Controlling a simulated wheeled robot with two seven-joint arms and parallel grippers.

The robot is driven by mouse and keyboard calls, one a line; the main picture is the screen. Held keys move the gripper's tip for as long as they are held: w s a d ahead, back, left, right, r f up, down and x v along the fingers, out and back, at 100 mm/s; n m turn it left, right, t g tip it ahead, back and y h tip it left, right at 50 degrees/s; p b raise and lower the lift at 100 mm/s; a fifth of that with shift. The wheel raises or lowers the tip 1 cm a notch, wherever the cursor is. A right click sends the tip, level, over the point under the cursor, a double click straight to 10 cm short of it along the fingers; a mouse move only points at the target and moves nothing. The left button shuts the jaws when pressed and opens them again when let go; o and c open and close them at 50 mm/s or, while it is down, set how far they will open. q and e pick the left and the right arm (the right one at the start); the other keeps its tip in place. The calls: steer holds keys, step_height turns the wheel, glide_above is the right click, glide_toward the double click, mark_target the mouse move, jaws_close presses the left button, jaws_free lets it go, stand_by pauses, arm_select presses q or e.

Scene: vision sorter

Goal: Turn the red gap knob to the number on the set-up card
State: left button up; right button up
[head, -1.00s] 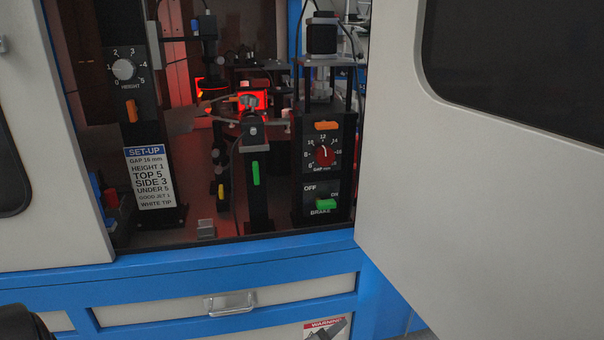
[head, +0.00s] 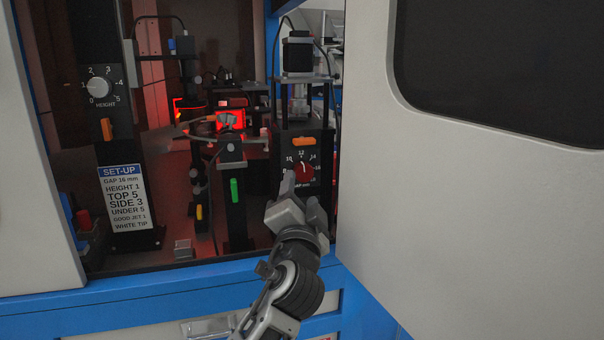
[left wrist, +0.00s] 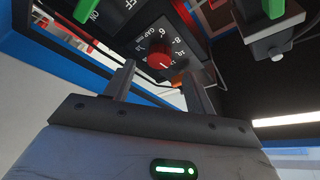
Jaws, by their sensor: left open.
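The red gap knob (head: 304,169) sits on a black panel on the right post, with a numbered dial around it. Its white mark points up, close to 12. The set-up card (head: 124,198) on the left post reads GAP 16 mm. My left gripper (head: 303,190) is open just in front of the panel, its fingers at the knob's lower left and lower right. In the left wrist view the knob (left wrist: 159,60) shows between and beyond the open fingers (left wrist: 158,70), with no clear contact. My gripper hides part of the dial in the head view. My right gripper is not in view.
An orange handle (head: 303,141) lies just above the dial. A green brake switch (left wrist: 86,10) shows in the left wrist view. The height knob (head: 98,88) is on the left post and a green lever (head: 234,190) on the middle one. The open cabinet door (head: 450,190) bounds the right.

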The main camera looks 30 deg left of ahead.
mark_target(302, 176)
arm_select(q)
steer(key=x, duration=0.5)
steer(key=shift+p, duration=0.35)
steer(key=c, duration=1)
